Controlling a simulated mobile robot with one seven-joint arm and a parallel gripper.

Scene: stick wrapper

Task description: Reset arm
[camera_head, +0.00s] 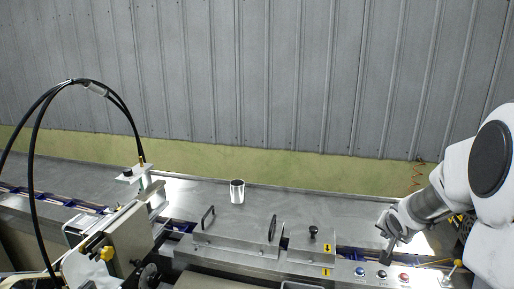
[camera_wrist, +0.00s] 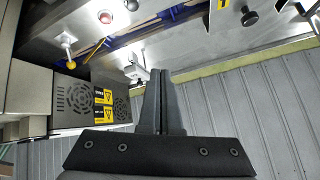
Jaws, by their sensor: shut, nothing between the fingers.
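My gripper (camera_head: 386,250) is at the right in the head view, above the panel with push buttons. It is shut and empty. In the wrist view the two dark fingers (camera_wrist: 161,100) lie side by side, pressed together, pointing up in the picture. My white arm comes in from the right edge of the head view. The fingertips look close to the buttons in the head view, but I cannot tell whether they touch anything.
A white and dark cylinder (camera_head: 237,192) stands on the metal table (camera_head: 310,204). The wrapping machine's metal covers (camera_head: 235,243) with black handles lie in front. A red button (camera_head: 404,277) shows on the panel. Black cables (camera_head: 37,125) arch at the left. A grey wall (camera_head: 260,75) stands behind.

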